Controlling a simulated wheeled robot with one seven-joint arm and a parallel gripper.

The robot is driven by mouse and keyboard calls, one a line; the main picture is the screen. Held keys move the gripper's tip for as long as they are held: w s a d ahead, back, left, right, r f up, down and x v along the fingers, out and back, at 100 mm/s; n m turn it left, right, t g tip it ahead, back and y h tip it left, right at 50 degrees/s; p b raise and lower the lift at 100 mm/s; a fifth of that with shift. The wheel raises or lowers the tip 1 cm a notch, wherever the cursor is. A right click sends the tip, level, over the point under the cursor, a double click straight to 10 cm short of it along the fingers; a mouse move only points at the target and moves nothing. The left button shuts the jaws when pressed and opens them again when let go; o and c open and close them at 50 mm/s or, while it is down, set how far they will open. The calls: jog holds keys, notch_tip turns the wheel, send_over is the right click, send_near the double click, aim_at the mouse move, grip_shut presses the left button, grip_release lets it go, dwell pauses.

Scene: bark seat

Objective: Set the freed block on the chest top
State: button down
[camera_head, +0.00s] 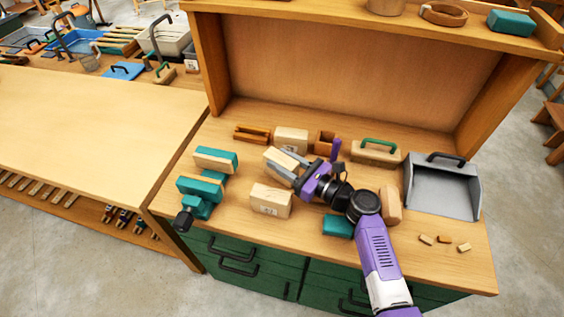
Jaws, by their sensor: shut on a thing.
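My gripper (290,167) is shut on a pale wooden block (279,161), which is over the middle left of the chest top (232,228). The grey fingers lie along the block and hide part of it. From this angle I cannot tell whether the block touches the chest top. A teal vise (205,186) with pale wooden faces is at the left edge of the chest top, left of my gripper and apart from it.
A pale marked block (271,200) lies just in front of my gripper, and another (291,140) behind it. A green-handled wooden tool (376,151) and a grey dustpan (442,187) are at the right. Small wood scraps (444,240) lie front right. Bare wood shows front left.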

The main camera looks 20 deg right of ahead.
aim_at(296, 170)
jog(key=shift+f, duration=0.2)
jog(key=shift+f, duration=0.1)
jog(key=c, duration=0.9)
grip_release()
jog(key=b+v, duration=0.1)
jog(key=v, duration=0.6)
jog(key=shift+s+d, duration=0.1)
jog(key=shift+s, duration=0.2)
